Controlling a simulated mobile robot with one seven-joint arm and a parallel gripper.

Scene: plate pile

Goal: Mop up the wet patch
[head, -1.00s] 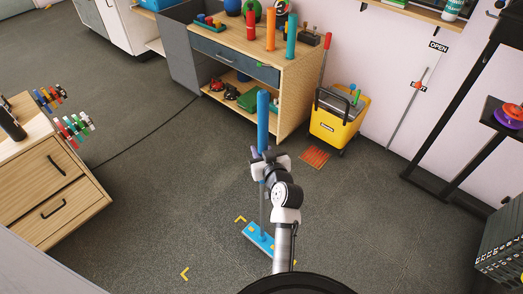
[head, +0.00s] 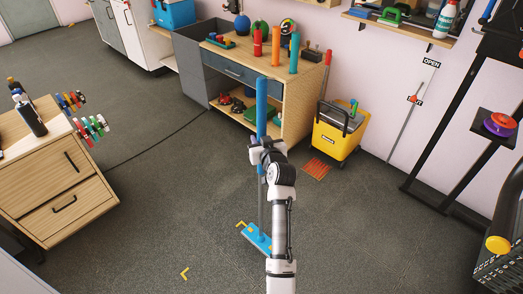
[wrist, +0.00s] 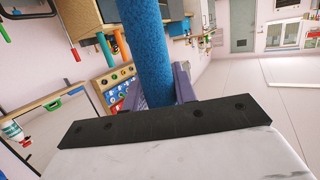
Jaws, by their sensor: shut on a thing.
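A mop with a thick blue handle (head: 261,100) stands nearly upright on the grey floor. Its flat blue head (head: 257,238) rests on the floor by a yellow corner mark (head: 241,223). My gripper (head: 264,152) is shut around the handle below its thick blue top. In the wrist view the blue handle (wrist: 147,60) rises between the gripper's fingers (wrist: 160,92). Another yellow corner mark (head: 184,273) lies on the floor to the left. I cannot make out a wet patch; my arm hides some floor right of the mop head.
A wooden workbench (head: 297,95) is behind the mop. A drawer cabinet (head: 55,170) stands left, a black rack (head: 445,150) right. The floor between is open.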

